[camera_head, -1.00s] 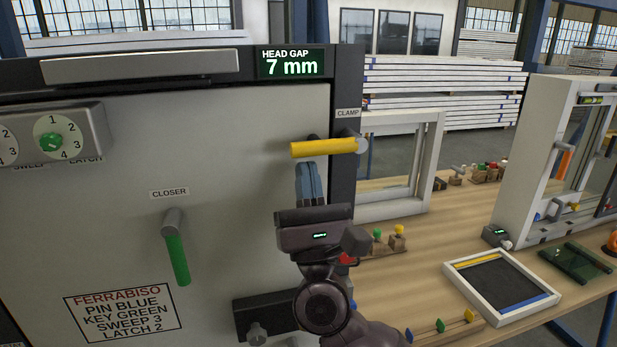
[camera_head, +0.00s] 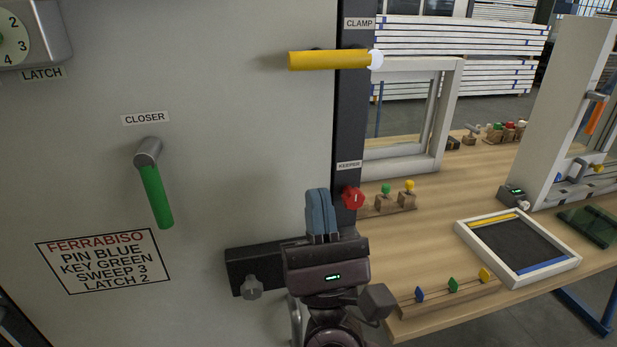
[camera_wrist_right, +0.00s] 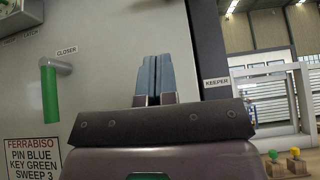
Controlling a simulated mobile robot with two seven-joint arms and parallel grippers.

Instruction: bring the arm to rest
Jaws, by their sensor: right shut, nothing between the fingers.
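My right gripper (camera_head: 319,212) is shut and empty. It stands upright in front of the grey door panel's lower right edge, just left of the red keeper knob (camera_head: 353,197). In the right wrist view its blue fingers (camera_wrist_right: 154,77) are together, against the panel and its dark edge strip. The yellow clamp handle (camera_head: 328,60) lies level, well above the fingers. The green closer handle (camera_head: 157,194) hangs down to the left, and it also shows in the right wrist view (camera_wrist_right: 49,92). My left gripper is not in view.
A dark box with a small knob (camera_head: 252,288) sits on the panel beside the gripper. To the right is a wooden bench (camera_head: 420,240) with a framed tray (camera_head: 462,232), small coloured pegs (camera_head: 453,284) and a white window frame (camera_head: 452,110).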

